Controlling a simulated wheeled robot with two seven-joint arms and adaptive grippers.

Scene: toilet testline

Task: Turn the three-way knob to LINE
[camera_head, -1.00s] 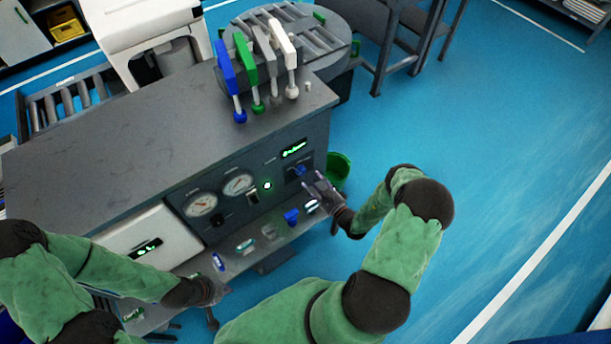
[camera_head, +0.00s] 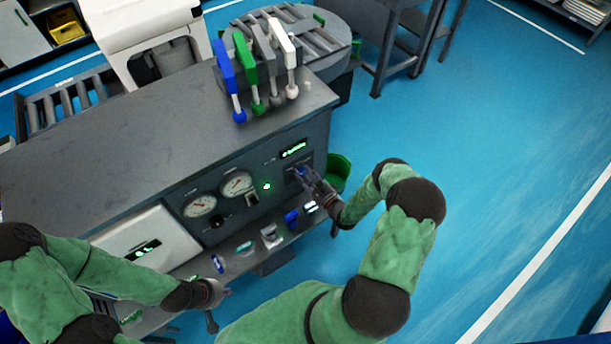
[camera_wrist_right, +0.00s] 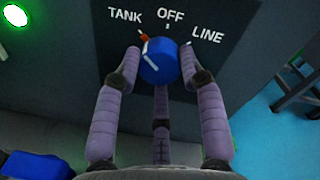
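The blue three-way knob (camera_wrist_right: 160,60) sits on a dark panel below the white labels TANK, OFF and LINE (camera_wrist_right: 206,33). Its white line and a small orange mark lie on the TANK side. My right gripper (camera_wrist_right: 161,62) has its purple fingers spread around the knob, one at each side and one below. Whether the fingertips touch it is unclear. In the head view the right gripper (camera_head: 306,176) covers most of the knob (camera_head: 301,171). My left gripper (camera_head: 212,292) is low at the bench front, away from the knob; its fingers are too small to read.
The panel also carries two round gauges (camera_head: 237,184), a lit green lamp (camera_head: 267,186) and a green display (camera_head: 294,149). A shelf with small blue, white and green parts (camera_head: 245,247) juts out below. Coloured levers (camera_head: 250,80) stand on top. A green bin (camera_head: 338,172) stands to the right.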

